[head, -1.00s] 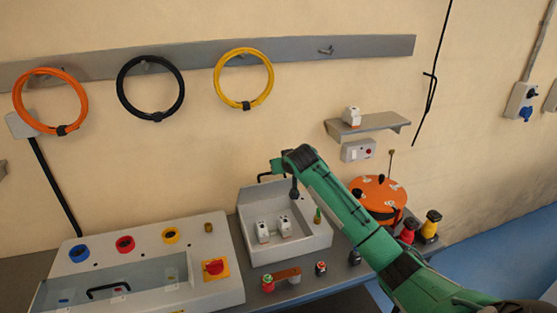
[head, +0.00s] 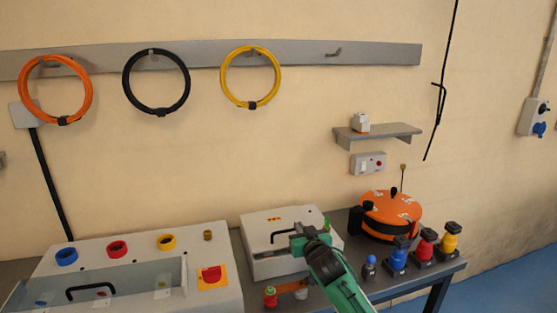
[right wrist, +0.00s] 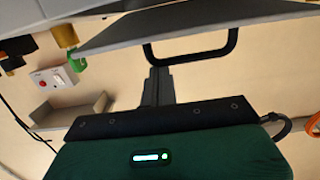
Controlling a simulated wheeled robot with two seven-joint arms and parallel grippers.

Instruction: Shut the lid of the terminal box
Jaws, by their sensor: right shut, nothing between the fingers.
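The terminal box (head: 275,266) is a pale grey box on the bench. Its lid (head: 262,223), with a small orange label and a black loop handle (head: 282,235), lies down over the box and looks closed or nearly so. My arm hides the front right corner, so I cannot tell if a gap is left. My right gripper (head: 297,238) is shut and empty at the lid beside the handle. In the right wrist view, its fingertips (right wrist: 157,74) are by the handle loop (right wrist: 195,58), close to the lid plate (right wrist: 200,30); contact is unclear. My left gripper is not in view.
A grey panel (head: 130,255) with coloured rings stands left of the box. An orange drum (head: 390,213) and several coloured connectors (head: 425,246) stand to the right. A small wall shelf (head: 378,133) is above. An orange-brown piece lies in front of the box.

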